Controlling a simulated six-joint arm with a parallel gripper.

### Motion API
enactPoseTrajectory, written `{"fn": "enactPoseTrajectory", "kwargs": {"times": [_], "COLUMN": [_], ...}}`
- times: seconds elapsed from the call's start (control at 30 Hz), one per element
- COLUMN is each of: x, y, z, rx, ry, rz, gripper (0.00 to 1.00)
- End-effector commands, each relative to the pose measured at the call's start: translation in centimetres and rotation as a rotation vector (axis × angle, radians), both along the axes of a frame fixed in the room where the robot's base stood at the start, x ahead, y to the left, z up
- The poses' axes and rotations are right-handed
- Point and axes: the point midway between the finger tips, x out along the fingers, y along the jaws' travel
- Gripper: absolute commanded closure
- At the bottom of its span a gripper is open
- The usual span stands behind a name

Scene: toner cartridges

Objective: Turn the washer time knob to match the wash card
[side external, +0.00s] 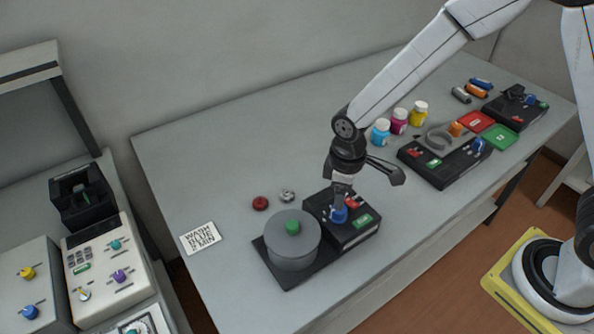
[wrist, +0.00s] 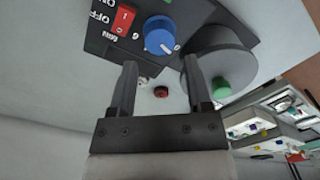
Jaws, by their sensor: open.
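The washer is a black unit (side external: 292,281) with a grey drum (side external: 291,246) that has a green cap (side external: 292,226). Its control box carries a blue time knob (side external: 339,214), a red switch and a green button. The white wash card (side external: 200,238) lies left of the washer and reads "WASH BLUE 2 MIN". My gripper (side external: 341,200) points down right at the blue knob, hiding part of it. In the wrist view, my gripper (wrist: 158,64) is open and empty, and the blue knob (wrist: 159,35) shows just beyond the fingertips, between them. I cannot tell whether they touch.
A red cap (side external: 260,203) and a silver part (side external: 287,195) lie behind the washer. Cyan, magenta and yellow bottles (side external: 399,121) stand farther back right, near another black unit (side external: 444,166). A console with knobs (side external: 100,262) stands at left. The table around the card is clear.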

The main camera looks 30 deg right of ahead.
Motion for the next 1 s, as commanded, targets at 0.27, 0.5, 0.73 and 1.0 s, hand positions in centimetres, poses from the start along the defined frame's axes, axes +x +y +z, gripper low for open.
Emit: {"fn": "enactPoseTrajectory", "kwargs": {"times": [0.27,0.5,0.73,1.0], "x": [0.0,0.0,0.0,0.0], "y": [0.0,0.0,0.0,0.0], "z": [-3.1,-4.6,-4.9,-4.9], "rx": [0.0,0.001,0.001,0.001], "ry": [0.002,-0.001,-0.001,-0.001], "rz": [0.0,0.0,0.0,0.0], "gripper": [0.36,0.36,0.36,0.71]}}
